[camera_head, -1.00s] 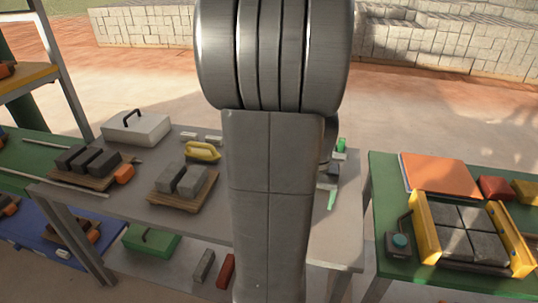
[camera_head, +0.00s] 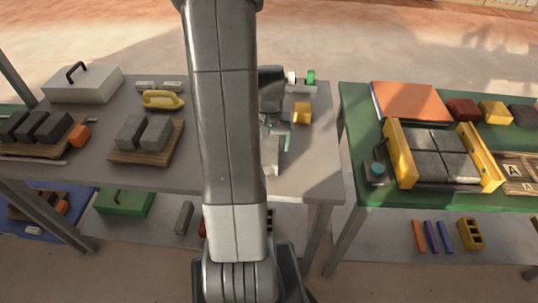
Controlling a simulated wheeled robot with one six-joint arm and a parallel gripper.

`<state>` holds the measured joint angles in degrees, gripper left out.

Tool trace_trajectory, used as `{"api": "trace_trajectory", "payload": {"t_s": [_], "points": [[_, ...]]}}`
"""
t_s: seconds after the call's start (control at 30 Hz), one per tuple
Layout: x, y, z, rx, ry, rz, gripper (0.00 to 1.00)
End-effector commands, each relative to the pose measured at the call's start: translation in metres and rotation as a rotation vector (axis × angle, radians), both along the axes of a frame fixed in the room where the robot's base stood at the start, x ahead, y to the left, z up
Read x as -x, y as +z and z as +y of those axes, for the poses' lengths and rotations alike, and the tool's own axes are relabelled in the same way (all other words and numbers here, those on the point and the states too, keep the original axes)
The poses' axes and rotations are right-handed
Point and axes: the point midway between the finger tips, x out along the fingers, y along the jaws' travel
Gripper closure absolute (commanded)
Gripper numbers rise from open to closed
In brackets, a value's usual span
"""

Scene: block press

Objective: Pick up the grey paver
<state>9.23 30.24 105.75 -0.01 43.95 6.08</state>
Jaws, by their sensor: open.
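Two grey pavers, a left one (camera_head: 131,132) and a right one (camera_head: 155,134), stand side by side on a wooden board (camera_head: 120,157) on the grey table, left of my arm. My gripper (camera_head: 268,124) is over the right part of the table, above and behind the pale block in the picture. It is open, mostly hidden behind my arm, and I see nothing held in it.
Dark blocks (camera_head: 37,127) and an orange block (camera_head: 78,136) sit on another board at far left. A pale case (camera_head: 82,86) and yellow tool (camera_head: 163,100) are behind. A yellow block (camera_head: 302,113) stands right of my gripper. A yellow-sided press (camera_head: 401,155) occupies the green table.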

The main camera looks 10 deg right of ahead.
Motion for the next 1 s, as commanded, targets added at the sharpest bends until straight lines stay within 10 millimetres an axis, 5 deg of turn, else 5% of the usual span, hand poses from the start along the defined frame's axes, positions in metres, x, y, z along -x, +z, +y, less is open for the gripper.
{"api": "trace_trajectory", "payload": {"t_s": [0.3, 0.6, 1.0], "points": [[0.002, -0.040, 0.003, -0.001, 0.001, 0.003, 0.20], [0.001, -0.044, 0.003, 0.000, 0.000, 0.001, 0.20], [0.001, -0.044, 0.002, 0.000, 0.000, 0.001, 0.97]]}}
